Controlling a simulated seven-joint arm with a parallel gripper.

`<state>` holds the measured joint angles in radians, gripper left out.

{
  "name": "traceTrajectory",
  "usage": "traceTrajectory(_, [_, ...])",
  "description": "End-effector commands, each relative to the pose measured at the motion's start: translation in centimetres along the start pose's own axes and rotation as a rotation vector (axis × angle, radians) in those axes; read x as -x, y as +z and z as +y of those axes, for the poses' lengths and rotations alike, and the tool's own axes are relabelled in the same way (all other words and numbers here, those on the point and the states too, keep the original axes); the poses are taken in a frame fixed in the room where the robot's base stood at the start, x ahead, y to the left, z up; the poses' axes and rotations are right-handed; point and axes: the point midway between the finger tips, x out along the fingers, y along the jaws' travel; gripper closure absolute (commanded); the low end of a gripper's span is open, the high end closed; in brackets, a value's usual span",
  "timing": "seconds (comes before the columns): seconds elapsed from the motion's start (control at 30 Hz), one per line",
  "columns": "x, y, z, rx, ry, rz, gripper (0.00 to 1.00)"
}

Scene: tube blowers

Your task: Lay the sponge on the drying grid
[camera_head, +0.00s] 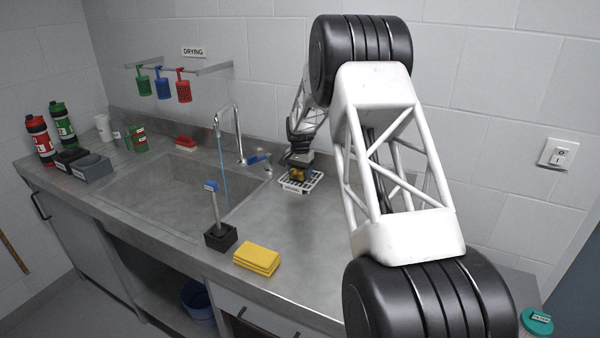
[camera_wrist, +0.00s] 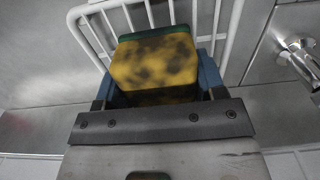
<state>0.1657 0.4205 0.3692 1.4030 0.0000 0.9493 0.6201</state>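The sponge (camera_wrist: 155,62) is yellow with dark stains and a green edge at its far side. It sits between the blue fingers of my gripper (camera_wrist: 160,85), which appear pressed against both its sides. In the head view the sponge (camera_head: 297,174) shows small beneath my gripper (camera_head: 298,165), over the drying grid. The drying grid (camera_head: 312,184) is a white wire rack on the counter to the right of the sink; its bars (camera_wrist: 85,40) surround the sponge in the wrist view. I cannot tell whether the sponge touches the grid.
The sink tap (camera_head: 238,130) stands left of the grid. A blue-headed brush in a black holder (camera_head: 221,236) and folded yellow cloths (camera_head: 257,258) are near the counter's front edge. Coloured baskets hang on the wall rail (camera_head: 205,70). The counter in front of the grid is clear.

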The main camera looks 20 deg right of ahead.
Motion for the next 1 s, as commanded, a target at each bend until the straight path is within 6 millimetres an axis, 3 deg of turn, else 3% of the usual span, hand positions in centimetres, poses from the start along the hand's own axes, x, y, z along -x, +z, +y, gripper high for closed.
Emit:
traceTrajectory(0.03, [0.0,0.0,0.0,0.0,0.0,0.0,0.29])
traceTrajectory(0.17, [0.0,0.0,0.0,0.0,0.0,0.0,0.11])
traceTrajectory(0.67, [0.9,0.0,0.0,0.0,-0.001,0.001,0.11])
traceTrajectory(1.0, [5.3,-0.1,0.0,0.0,-0.002,0.003,0.11])
